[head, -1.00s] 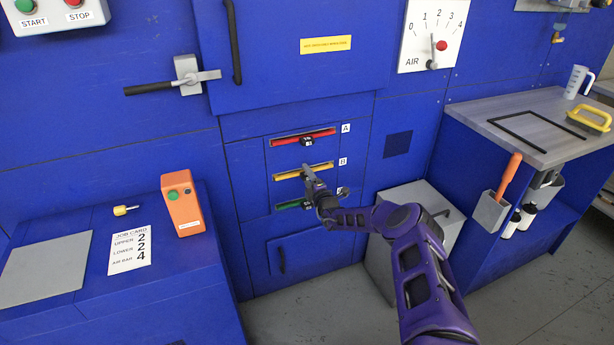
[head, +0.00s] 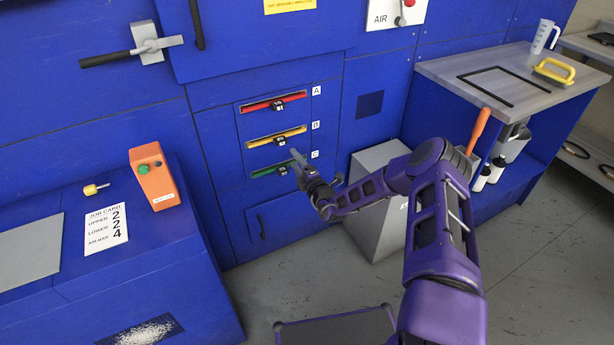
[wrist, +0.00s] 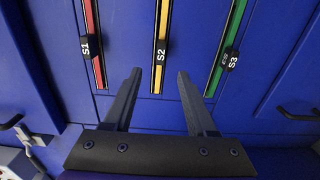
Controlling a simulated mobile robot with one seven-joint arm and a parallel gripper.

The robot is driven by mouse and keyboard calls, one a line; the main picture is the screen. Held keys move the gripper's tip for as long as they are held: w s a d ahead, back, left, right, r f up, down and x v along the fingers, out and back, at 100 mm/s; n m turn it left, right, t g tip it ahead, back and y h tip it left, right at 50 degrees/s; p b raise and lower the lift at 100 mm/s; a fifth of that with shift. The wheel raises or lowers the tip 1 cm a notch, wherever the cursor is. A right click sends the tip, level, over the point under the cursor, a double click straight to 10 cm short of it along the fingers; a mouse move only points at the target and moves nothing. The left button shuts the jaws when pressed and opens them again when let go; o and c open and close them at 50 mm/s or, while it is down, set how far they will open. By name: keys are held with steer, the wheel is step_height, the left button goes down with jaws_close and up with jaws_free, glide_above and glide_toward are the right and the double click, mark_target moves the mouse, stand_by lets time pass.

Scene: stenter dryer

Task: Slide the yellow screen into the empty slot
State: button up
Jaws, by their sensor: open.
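The yellow screen (head: 277,136) sits in the middle slot, marked B, of the blue panel, with a dark tab marked S2 (wrist: 160,50) on its front. The red screen (head: 273,103) is in slot A above, and the green screen (head: 275,171) is in slot C below. My gripper (head: 297,158) is open and empty in front of the panel, at about the height between slots B and C. In the wrist view, its two fingers (wrist: 155,75) point at the panel, one on each side of the line of the yellow screen. No contact with the tab shows.
A grey bin (head: 375,225) stands right of the slots. A bench (head: 430,66) at right holds a black frame (head: 505,92), a yellow handle (head: 553,71) and a jug. A job card (head: 106,229) and an orange control box (head: 153,176) are on the left ledge.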

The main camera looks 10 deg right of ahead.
steer(key=v, duration=0.7)
steer(key=shift+s+p, duration=0.3)
steer(key=shift+p, duration=0.15)
